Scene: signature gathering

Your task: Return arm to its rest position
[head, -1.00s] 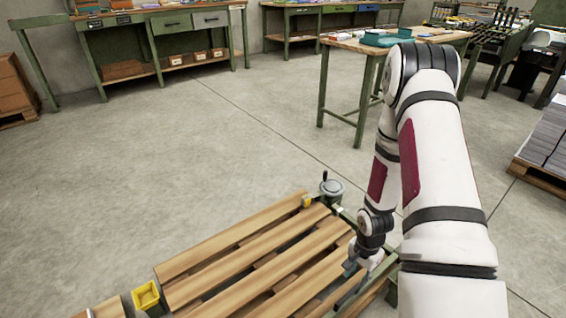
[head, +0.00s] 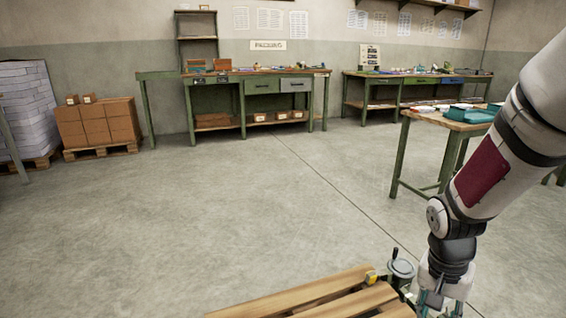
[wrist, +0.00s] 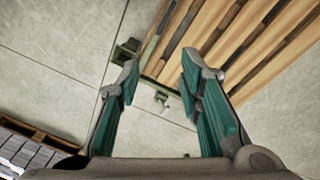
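My gripper (wrist: 160,68) is open in the wrist view, with its two teal-padded fingers well apart and nothing between them. In the head view my gripper (head: 440,301) hangs at the lower right, at the end of my white arm, pointing down. It is beside the right end of the slatted wooden platform (head: 318,295). The platform's slats (wrist: 235,38) also show in the wrist view, at the upper right past the fingertips. The fingertips are partly cut off at the bottom edge of the head view.
A grey round part with a handle (head: 402,268) stands at the platform's corner. A worktable (head: 424,122) with a teal tray is behind my arm. Workbenches (head: 240,75) line the back wall. Cartons (head: 97,122) stand on a pallet at left. The middle floor is clear.

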